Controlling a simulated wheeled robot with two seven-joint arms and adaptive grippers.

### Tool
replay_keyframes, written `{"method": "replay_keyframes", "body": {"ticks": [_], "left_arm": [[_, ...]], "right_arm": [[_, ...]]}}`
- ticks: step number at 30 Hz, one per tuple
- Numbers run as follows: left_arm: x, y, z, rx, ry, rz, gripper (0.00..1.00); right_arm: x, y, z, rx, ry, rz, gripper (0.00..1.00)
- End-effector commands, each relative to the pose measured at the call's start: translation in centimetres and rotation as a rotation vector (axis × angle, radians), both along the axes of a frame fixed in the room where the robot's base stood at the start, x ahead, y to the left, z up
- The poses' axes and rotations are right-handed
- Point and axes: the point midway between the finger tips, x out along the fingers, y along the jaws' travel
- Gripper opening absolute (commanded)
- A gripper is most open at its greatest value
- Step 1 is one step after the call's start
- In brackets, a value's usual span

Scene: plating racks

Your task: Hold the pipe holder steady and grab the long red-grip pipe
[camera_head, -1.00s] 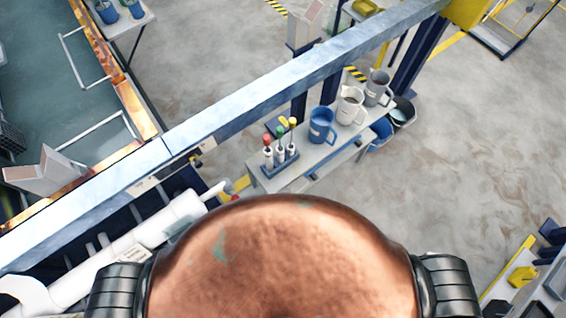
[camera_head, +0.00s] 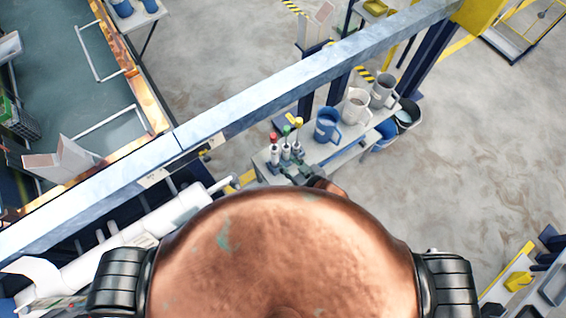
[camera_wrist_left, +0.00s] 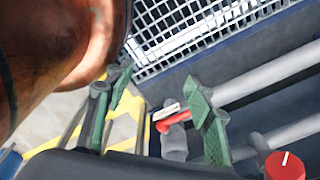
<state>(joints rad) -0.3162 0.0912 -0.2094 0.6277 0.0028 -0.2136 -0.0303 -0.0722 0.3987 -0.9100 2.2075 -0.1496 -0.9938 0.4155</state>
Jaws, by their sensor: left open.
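The pipe holder (camera_head: 268,165) stands at the near-left end of a grey bench; my right gripper partly covers it. The pipe with the red grip (camera_head: 273,136) stands upright at its left, beside pipes with a green grip (camera_head: 286,130) and a yellow grip (camera_head: 299,122). My right gripper (camera_head: 296,172) is small and dark at the holder's near side; I cannot tell whether it touches it or how its fingers stand. My left gripper (camera_wrist_left: 156,88) is open in the left wrist view, its green fingers apart; the head view does not show it.
A blue mug (camera_head: 325,126), a white jug (camera_head: 356,107) and a grey jug (camera_head: 382,92) stand farther along the bench. A long pale blue beam (camera_head: 260,103) crosses the view. The left wrist view shows a red lever (camera_wrist_left: 168,121), a red knob (camera_wrist_left: 285,166) and grey pipes.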

Motion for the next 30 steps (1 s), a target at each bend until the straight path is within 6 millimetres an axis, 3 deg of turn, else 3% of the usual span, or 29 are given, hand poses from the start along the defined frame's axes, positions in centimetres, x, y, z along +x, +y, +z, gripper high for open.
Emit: {"method": "replay_keyframes", "body": {"ticks": [5,9,12,17,23,24,30], "left_arm": [[-1.7,3.6,1.5,0.048,-0.032,-0.255,0.63],[-4.4,6.3,3.7,0.092,-0.062,-0.605,0.64],[-6.8,7.2,5.6,0.113,-0.083,-0.867,0.64],[-10.9,6.9,8.7,0.124,-0.123,-1.255,0.64],[-15.5,4.6,12.5,0.114,-0.195,-1.632,0.64],[-15.3,3.1,13.2,0.112,-0.234,-1.678,0.64],[-8.2,-2.3,13.9,0.125,-0.377,-1.549,0.64]], "right_arm": [[0.0,0.0,0.0,0.001,-0.001,0.000,0.29],[0.0,0.0,0.0,0.001,-0.001,0.000,0.29],[0.0,0.0,0.0,0.001,-0.001,0.000,0.29],[0.0,0.0,0.0,0.001,-0.001,0.000,0.29],[0.0,0.0,0.0,0.001,-0.001,0.000,0.29],[0.0,0.0,0.0,0.001,-0.001,0.000,0.29],[0.0,0.0,0.0,0.001,-0.001,0.000,0.29]]}}
